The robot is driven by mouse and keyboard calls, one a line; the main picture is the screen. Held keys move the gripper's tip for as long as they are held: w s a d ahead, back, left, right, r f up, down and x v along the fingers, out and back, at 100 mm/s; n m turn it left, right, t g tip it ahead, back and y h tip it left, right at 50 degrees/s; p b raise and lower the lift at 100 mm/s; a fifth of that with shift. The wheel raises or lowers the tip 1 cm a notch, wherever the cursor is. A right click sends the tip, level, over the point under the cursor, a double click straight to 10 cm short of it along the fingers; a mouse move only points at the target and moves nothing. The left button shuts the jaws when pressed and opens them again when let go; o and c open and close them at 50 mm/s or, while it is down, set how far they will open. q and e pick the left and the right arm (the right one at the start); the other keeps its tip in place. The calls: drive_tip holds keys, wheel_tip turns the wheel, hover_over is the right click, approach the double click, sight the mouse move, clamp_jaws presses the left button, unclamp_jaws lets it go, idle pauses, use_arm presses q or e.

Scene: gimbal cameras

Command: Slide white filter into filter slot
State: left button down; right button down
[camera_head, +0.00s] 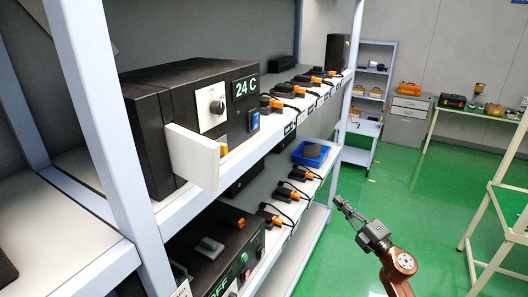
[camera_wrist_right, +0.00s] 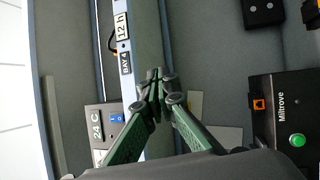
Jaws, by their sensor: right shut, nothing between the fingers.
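The white filter (camera_head: 197,158) is a flat pale slab at the left front of the black device (camera_head: 150,145) with the "24 C" display. It sticks out from the device's front over the shelf edge. The filter slot itself is hidden behind it, so I cannot tell how far in it sits. My right gripper (camera_head: 345,207) is in the open space right of the shelves, well apart from the filter. In the right wrist view its fingers (camera_wrist_right: 157,90) meet at the tips, shut and empty. The display (camera_wrist_right: 97,125) shows there too. My left gripper is not in view.
The shelf edge (camera_head: 245,155) and front post (camera_head: 100,110) bound the device. Black adapters with orange parts line the shelves, with a blue tray (camera_head: 311,153) on the lower one. A device with a green button (camera_wrist_right: 298,140) is below.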

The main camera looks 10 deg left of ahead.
drive_tip(key=s+a+r+n+g+y+p, duration=0.15)
drive_tip(key=s+a+r+n, duration=0.25)
drive_tip(key=r, duration=0.4)
drive_tip(key=s+a+r+n+g+y, duration=0.3)
drive_tip(key=a+r+n, duration=0.1)
drive_tip(key=r, duration=0.4)
drive_tip(key=n+g+h+p, duration=0.2)
drive_tip(key=n+g+p, duration=0.25)
drive_tip(key=n, duration=1.35)
approach(203, 139)
drive_tip(key=x, duration=0.1)
drive_tip(key=p, duration=0.1)
drive_tip(key=x, duration=0.1)
drive_tip(key=shift+w+a+f+y, duration=0.15)
drive_tip(key=shift+a+f+y, duration=0.1)
drive_tip(key=shift+a+f, duration=0.05)
drive_tip(key=shift+w+a+m+p, duration=0.2)
drive_tip(key=shift+a+m+p, duration=0.05)
drive_tip(key=shift+m+p, duration=0.1)
drive_tip(key=shift+f, duration=0.1)
drive_tip(key=shift+b+x, duration=1.05)
drive_tip(key=shift+x, duration=2.3)
drive_tip(key=shift+s, duration=0.15)
